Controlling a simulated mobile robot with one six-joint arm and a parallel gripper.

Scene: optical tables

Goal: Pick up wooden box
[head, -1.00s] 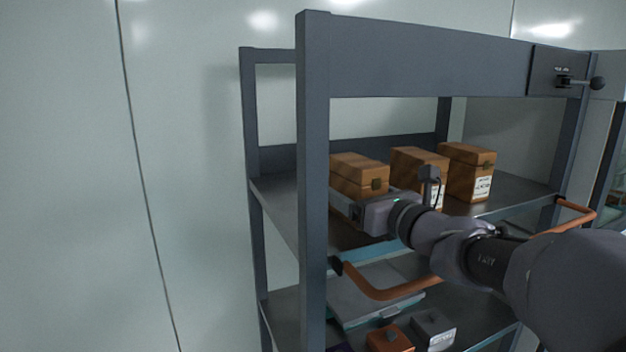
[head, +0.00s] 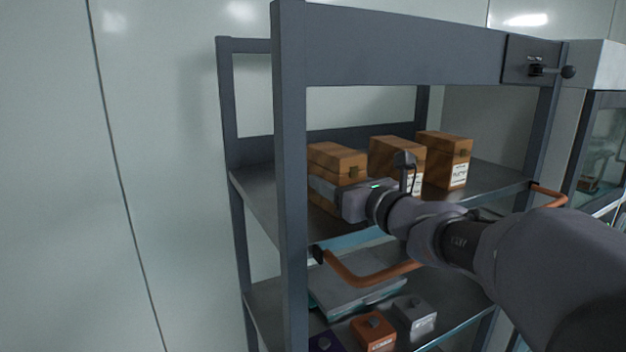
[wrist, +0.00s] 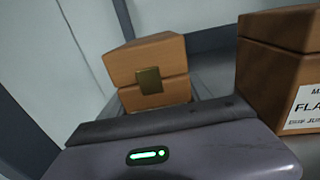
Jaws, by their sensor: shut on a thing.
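The leftmost wooden box (head: 338,160) is at the left end of the rack's upper shelf (head: 262,190). It has a brown lid and a small dark brass clasp, and shows clasp-side on in the wrist view (wrist: 160,57). My gripper (head: 326,190) reaches in from the right and is shut on this box at its front. The gripper's body hides the lower part of the box in both views, and its fingertips are mostly hidden. I cannot tell whether the box's underside touches the shelf.
Two more wooden boxes stand to the right, a middle one (head: 392,150), close to my wrist, and a right one (head: 447,158) with a white label. A rack post (head: 291,180) stands in front at left. An orange handle (head: 365,280) and small boxes are below.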

